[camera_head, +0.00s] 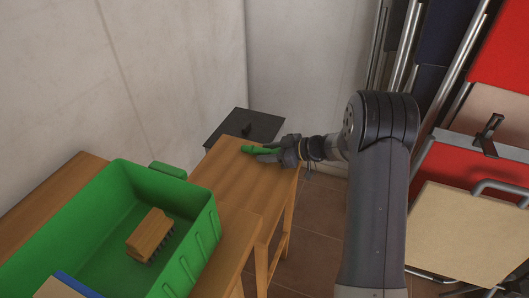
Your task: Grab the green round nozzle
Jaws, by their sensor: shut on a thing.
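The green nozzle (252,150) is at the far end of the wooden table, close above or on its top; I cannot tell which. My gripper (268,151) reaches in from the right and is shut on the nozzle. Its green end sticks out to the left of the fingers. The fingers hide part of it, so its round shape does not show clearly.
A green crate (207,222) with a wooden brush (150,234) in it stands at the left. The wooden table (225,180) has a bare top. A dark grey panel (225,126) lies behind it. Folded chairs (500,60) and a beige board (465,235) stand at the right.

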